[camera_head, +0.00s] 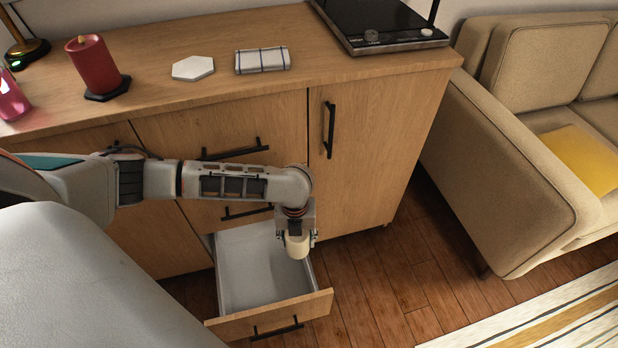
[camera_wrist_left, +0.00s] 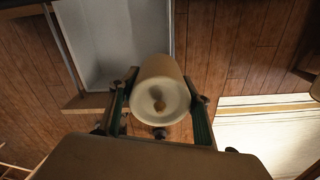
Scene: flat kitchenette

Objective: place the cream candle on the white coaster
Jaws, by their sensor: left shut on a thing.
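The cream candle (camera_head: 297,246) is held in my left gripper (camera_head: 298,236), above the right side of the open drawer. In the left wrist view the candle (camera_wrist_left: 160,91) sits between the two fingers, its top and wick facing the camera. The white coaster (camera_head: 192,68) is a hexagon lying bare on the counter, between the red candle and a folded cloth. My left gripper is well below and to the right of the coaster. My right gripper is not in view.
The red candle (camera_head: 94,66) stands on a dark coaster (camera_head: 108,88). The folded checked cloth (camera_head: 262,60) lies right of the white coaster. A black hob (camera_head: 380,25) is at the counter's right end. The open drawer (camera_head: 262,270) looks empty. A beige sofa (camera_head: 510,150) stands at right.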

